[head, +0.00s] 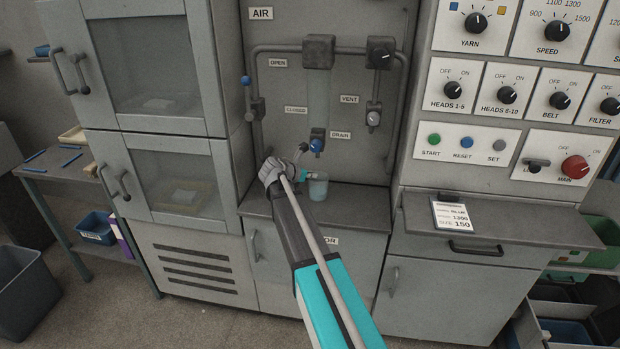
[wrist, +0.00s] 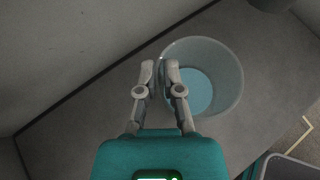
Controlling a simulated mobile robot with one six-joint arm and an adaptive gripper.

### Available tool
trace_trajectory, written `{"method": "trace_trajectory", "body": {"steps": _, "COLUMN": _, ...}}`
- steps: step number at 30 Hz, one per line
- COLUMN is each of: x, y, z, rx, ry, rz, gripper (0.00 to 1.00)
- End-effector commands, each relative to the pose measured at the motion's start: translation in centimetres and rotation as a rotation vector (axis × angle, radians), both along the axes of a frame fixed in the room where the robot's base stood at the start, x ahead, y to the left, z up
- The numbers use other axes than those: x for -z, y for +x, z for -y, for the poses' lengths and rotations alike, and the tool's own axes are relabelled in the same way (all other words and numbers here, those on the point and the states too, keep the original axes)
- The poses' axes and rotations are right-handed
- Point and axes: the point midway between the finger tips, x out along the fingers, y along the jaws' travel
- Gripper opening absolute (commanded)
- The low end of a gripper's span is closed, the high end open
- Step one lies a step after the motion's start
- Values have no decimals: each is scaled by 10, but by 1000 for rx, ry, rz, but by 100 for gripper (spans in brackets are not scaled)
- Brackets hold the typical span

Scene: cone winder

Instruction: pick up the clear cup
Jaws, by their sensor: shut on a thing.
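The clear cup (head: 318,188) is at the counter below the drain valve, with pale blue at its bottom. It also shows from above in the wrist view (wrist: 215,75), upright with its round rim open. My gripper (wrist: 160,72) is shut on the cup's near left wall, one finger on each side of the rim. In the head view my gripper (head: 307,176) reaches the cup from the left. I cannot tell whether the cup touches the counter.
The blue drain knob (head: 317,145) and its pipe hang just above the cup. The grey counter (head: 345,198) has free room around it. A control panel (head: 500,140) stands to the right and glass-door cabinets (head: 165,180) to the left. A label card (head: 452,215) lies on the right ledge.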

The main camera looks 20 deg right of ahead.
Motion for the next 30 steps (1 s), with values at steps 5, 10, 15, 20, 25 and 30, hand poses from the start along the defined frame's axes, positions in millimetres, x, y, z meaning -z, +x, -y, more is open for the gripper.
{"method": "trace_trajectory", "body": {"steps": 5, "x": -10, "y": 0, "z": 0, "rx": 0, "ry": 0, "rz": 0, "gripper": 0}}
{"method": "trace_trajectory", "body": {"steps": 10, "x": -23, "y": 0, "z": 0, "rx": 0, "ry": 0, "rz": -1, "gripper": 0}}
{"method": "trace_trajectory", "body": {"steps": 15, "x": -38, "y": 0, "z": 0, "rx": 0, "ry": 0, "rz": -1, "gripper": 0}}
{"method": "trace_trajectory", "body": {"steps": 20, "x": -33, "y": -14, "z": -32, "rx": -4, "ry": 0, "rz": -1, "gripper": 0}}
{"method": "trace_trajectory", "body": {"steps": 25, "x": -33, "y": -29, "z": -69, "rx": -5, "ry": -2, "rz": -1, "gripper": 0}}
{"method": "trace_trajectory", "body": {"steps": 30, "x": -33, "y": -44, "z": -105, "rx": -4, "ry": -1, "rz": -1, "gripper": 0}}
